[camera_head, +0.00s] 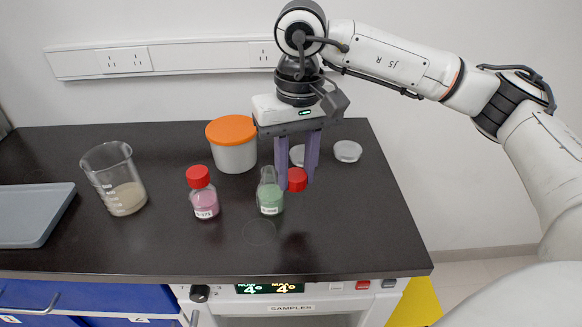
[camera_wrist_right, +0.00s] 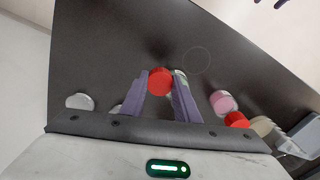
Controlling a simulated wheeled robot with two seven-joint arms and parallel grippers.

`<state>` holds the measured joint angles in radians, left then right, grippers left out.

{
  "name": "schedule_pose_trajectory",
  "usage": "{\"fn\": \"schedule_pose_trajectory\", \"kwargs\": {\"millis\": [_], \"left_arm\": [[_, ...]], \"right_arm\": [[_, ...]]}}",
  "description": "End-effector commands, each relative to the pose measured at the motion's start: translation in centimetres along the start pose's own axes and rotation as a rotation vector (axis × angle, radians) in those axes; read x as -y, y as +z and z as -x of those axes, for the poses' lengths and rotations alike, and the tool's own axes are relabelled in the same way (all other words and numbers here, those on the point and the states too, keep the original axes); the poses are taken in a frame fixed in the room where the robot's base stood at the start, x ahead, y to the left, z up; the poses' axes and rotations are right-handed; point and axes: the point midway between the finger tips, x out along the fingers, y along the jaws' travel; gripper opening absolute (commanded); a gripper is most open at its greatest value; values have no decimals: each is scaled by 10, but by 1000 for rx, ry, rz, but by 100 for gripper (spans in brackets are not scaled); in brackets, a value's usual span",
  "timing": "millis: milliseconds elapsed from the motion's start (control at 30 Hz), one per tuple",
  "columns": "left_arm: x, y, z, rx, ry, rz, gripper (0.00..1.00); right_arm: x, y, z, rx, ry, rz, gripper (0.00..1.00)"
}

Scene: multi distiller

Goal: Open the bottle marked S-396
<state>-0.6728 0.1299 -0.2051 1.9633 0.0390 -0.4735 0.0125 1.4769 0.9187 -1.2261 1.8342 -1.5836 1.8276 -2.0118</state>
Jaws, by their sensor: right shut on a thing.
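A small clear bottle of green contents (camera_head: 270,198) stands upright on the dark table, its neck uncapped. Its label is too small to read surely. My right gripper (camera_head: 296,178) points down just to the right of this bottle and is shut on a red cap (camera_head: 297,181). The cap also shows between the fingertips in the right wrist view (camera_wrist_right: 160,81). I cannot tell whether it touches the table. The green bottle is partly hidden behind a finger in the right wrist view. My left gripper is not in view.
A pink bottle (camera_head: 204,203) with a red cap stands left of the green one. A beaker (camera_head: 122,190), an orange-lidded tub (camera_head: 234,152) and a grey tray (camera_head: 35,228) stand farther left and back. A pale disc (camera_head: 348,151) lies back right. The table's front right is clear.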

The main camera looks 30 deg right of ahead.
Motion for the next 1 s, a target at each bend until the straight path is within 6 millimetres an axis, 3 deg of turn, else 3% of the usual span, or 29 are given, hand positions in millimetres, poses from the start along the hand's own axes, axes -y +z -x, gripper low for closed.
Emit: {"fn": "schedule_pose_trajectory", "kwargs": {"millis": [167, 300, 500, 1000], "left_arm": [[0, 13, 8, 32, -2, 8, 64], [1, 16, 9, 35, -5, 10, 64], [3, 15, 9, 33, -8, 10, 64], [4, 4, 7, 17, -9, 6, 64]], "right_arm": [[-48, -31, 19, 24, 5, -183, 2], [-65, -35, 8, 37, 11, -237, 2], [-66, -34, -28, 35, 12, -238, 2], [-66, -33, -79, 33, 10, -236, 2]]}}
